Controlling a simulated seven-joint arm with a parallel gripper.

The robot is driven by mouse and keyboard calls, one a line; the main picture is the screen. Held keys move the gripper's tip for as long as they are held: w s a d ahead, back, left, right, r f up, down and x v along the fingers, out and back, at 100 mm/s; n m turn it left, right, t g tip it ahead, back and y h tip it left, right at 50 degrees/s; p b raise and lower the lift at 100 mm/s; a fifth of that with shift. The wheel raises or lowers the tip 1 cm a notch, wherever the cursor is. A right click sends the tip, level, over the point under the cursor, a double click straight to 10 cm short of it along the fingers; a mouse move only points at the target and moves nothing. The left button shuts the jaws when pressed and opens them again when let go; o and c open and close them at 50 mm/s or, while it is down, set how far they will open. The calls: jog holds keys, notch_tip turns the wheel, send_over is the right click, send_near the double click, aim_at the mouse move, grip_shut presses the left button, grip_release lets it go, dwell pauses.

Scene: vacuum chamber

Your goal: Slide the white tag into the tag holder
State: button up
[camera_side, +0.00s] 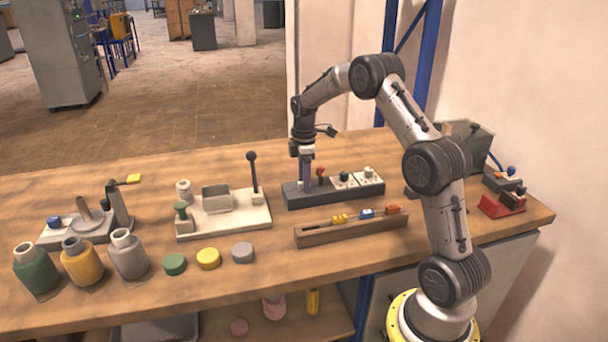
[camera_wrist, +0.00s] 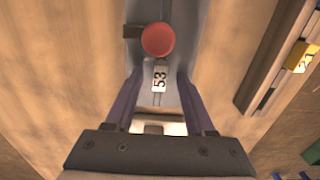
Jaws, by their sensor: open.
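The white tag (camera_wrist: 160,79), marked 53, lies at a narrow slot on the grey panel (camera_wrist: 197,12), just below the red knob (camera_wrist: 158,40) in the wrist view. The slot looks like the tag holder, but I cannot tell how deep the tag sits in it. My gripper (camera_wrist: 159,76) is open, with one purple finger on each side of the tag and a gap visible on both sides. In the side view my gripper (camera_side: 305,184) points down at the left end of the dark panel (camera_side: 335,195), and the white tag cannot be made out there.
A wooden rack (camera_side: 312,239) with yellow (camera_side: 340,218), blue (camera_side: 366,213) and orange (camera_side: 392,209) tags lies in front of the panel. A white board (camera_side: 225,222) with a black lever stands to the left. Several bottles and round lids occupy the front left.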

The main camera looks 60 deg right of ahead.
notch_tip(320, 180, up, 14)
dwell(0.5)
jog(key=shift+f, duration=0.1)
